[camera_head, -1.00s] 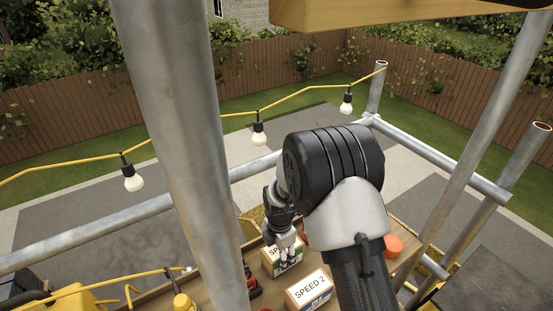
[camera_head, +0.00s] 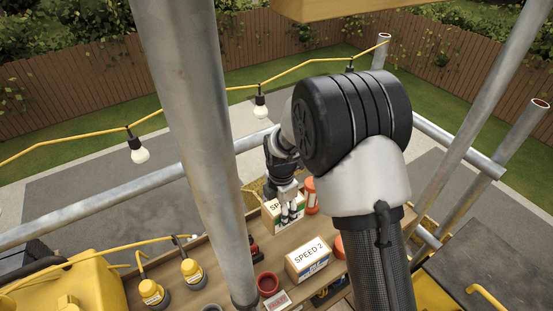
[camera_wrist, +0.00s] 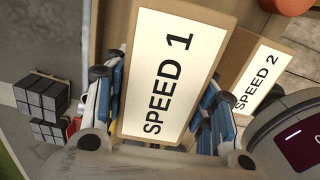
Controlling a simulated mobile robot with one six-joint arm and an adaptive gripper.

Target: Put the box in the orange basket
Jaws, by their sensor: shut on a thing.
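A box labelled SPEED 1 (camera_wrist: 170,75), brown with a white top, stands between my gripper's two blue-and-grey fingers in the wrist view. It also shows in the head view (camera_head: 272,211), partly hidden by the fingers, with a green band on its side. My gripper (camera_head: 289,207) is shut on this box, pointing down over the wooden work surface. Whether the box is clear of the surface cannot be told. A second box, SPEED 2 (camera_head: 309,258), stands in front and to the right, apart from it. No orange basket is recognisable.
An orange-red cylinder (camera_head: 311,195) stands right of the held box. A red cup (camera_head: 267,284) and yellow bottles (camera_head: 192,271) stand on the wooden surface (camera_head: 290,237). A vertical scaffold pole (camera_head: 205,150) blocks the left. A rail (camera_head: 90,219) runs behind.

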